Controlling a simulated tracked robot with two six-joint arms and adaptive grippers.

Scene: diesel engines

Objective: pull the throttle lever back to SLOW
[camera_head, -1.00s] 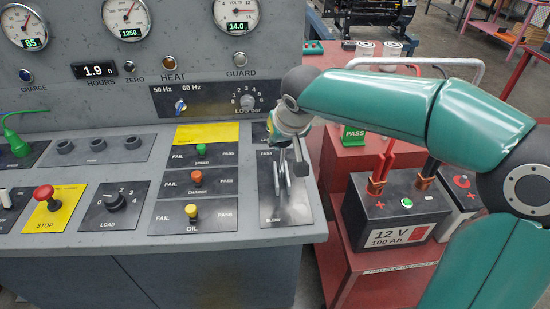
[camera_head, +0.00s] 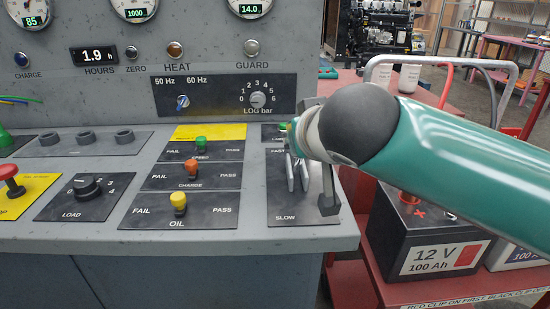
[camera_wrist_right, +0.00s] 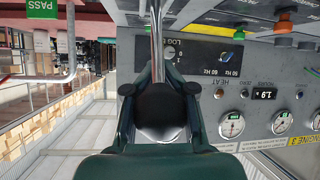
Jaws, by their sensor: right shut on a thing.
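The throttle plate (camera_head: 304,208) sits at the right end of the sloping panel, with FAST at its far end and SLOW at its near end. The throttle lever shows as bright metal (camera_head: 297,173) over the plate, its upper part hidden behind my right wrist. In the right wrist view the lever's chrome rod (camera_wrist_right: 157,45) runs from the top down into my right gripper (camera_wrist_right: 158,88). The gripper's dark fingers are closed around the lever's dark end (camera_wrist_right: 160,108). The lever's exact tilt is hard to tell. My left gripper is out of view.
Left of the plate are the yellow OIL knob (camera_head: 179,203), orange CHARGE knob (camera_head: 192,168) and LOAD dial (camera_head: 88,187). A 12 V battery (camera_head: 428,239) stands on a red cart to the right. The middle gauge (camera_head: 134,8) reads 1000.

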